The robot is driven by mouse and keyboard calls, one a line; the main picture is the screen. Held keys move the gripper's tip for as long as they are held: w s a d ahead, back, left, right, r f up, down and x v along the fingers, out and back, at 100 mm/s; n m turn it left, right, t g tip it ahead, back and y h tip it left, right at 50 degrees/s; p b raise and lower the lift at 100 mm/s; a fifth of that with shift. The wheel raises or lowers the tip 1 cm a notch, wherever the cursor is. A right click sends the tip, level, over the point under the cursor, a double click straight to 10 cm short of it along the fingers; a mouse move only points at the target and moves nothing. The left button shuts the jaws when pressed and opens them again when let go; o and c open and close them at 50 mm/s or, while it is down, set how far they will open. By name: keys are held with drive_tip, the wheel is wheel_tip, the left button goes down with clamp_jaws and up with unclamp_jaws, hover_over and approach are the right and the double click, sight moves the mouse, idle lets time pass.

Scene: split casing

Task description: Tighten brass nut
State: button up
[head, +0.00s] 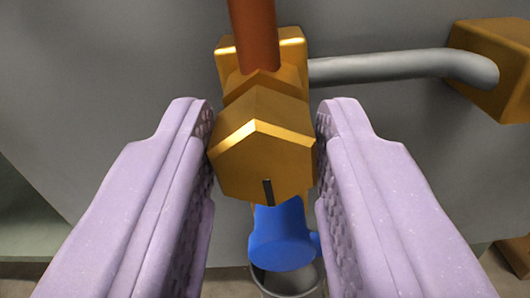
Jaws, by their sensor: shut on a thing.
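The brass nut (262,155) is a gold hexagonal piece in the middle of the head view. A short dark line marks its front face near the lower edge. My gripper (264,150) has one lilac, textured finger on each side of the nut and is shut on it. A copper-coloured pipe (253,30) comes down from the top into the gold fitting (292,42) behind the nut.
A grey pipe (400,66) runs right from the fitting to a gold block (500,65). A blue part (283,240) sits below the nut, above a grey cup-like opening (288,283). A grey wall (110,60) stands close behind.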

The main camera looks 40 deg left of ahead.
drive_tip(key=shift+s+f, duration=0.1)
drive_tip(key=o, duration=1)
drive_tip(key=shift+o, duration=0.2)
drive_tip(key=shift+d, duration=0.1)
drive_tip(key=p+v, duration=0.2)
drive_tip(key=v, duration=0.5)
drive_tip(key=shift+s, duration=0.25)
drive_tip(key=shift+d, duration=0.15)
